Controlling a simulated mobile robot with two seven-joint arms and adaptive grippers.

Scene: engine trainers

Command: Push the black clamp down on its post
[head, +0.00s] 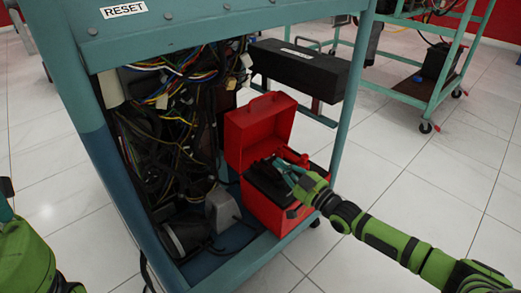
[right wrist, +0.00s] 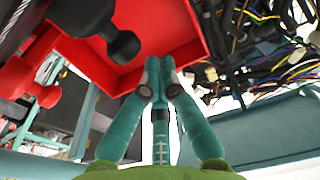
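A red box (head: 272,215) with its lid open stands on the trolley's lower shelf, with a dark block (head: 266,183) inside. In the right wrist view a black rounded piece (right wrist: 124,46), probably the black clamp, lies at the upper left against the red box. A similar red piece (right wrist: 45,95) is left of it. The post under the clamp cannot be made out. My right gripper (right wrist: 160,68) has its teal fingertips together, with nothing seen between them, right of the black piece. In the head view my right gripper (head: 284,168) covers part of the box's opening. My left gripper is barely visible at the left edge.
The teal trolley frame (head: 340,95) encloses the shelf. Bundles of wires (head: 165,110) hang left of the box. A long black case (head: 300,70) is above and behind it. A grey part (head: 222,210) sits left of the box. White floor (head: 430,190) is clear at right.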

